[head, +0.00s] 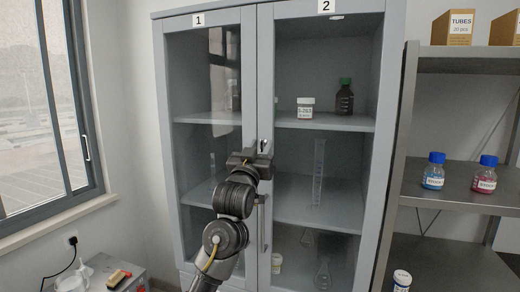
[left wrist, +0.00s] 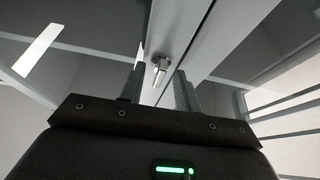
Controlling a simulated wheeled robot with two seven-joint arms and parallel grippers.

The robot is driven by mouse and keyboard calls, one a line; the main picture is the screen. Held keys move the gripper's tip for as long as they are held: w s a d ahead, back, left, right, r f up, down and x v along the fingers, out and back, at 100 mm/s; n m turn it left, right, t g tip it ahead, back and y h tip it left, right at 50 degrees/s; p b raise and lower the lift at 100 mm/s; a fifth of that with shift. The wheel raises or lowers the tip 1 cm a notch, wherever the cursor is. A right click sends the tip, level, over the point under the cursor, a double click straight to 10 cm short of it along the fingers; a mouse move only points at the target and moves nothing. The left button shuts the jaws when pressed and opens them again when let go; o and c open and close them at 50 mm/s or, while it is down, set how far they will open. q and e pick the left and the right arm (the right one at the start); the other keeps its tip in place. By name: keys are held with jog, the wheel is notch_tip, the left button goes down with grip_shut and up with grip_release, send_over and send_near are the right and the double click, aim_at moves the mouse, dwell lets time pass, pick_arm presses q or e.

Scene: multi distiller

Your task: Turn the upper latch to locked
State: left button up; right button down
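The upper latch (head: 265,146) is a small metal piece on the frame between the two glass doors of the grey cabinet (head: 250,60). In the left wrist view the latch (left wrist: 160,68) shows as a small metal knob with a short lever. My left gripper (head: 253,155) is right in front of the cabinet at the latch. In the left wrist view its two fingers (left wrist: 158,84) stand apart, one on each side of the latch, with visible gaps. I cannot tell the latch's locked or unlocked position. My right gripper is not in view.
Door 1 and door 2 look closed, with bottles and glassware on the shelves behind. A vertical handle (head: 262,228) runs below my gripper. An open shelf (head: 450,190) with bottles and boxes stands at right. A window (head: 45,100) and a low bench are at left.

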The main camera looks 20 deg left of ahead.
pick_arm(q)
jog(key=shift+s+f, duration=0.3)
jog(key=b+v, duration=0.4)
jog(key=v, duration=0.6)
jog(key=shift+r, duration=0.1)
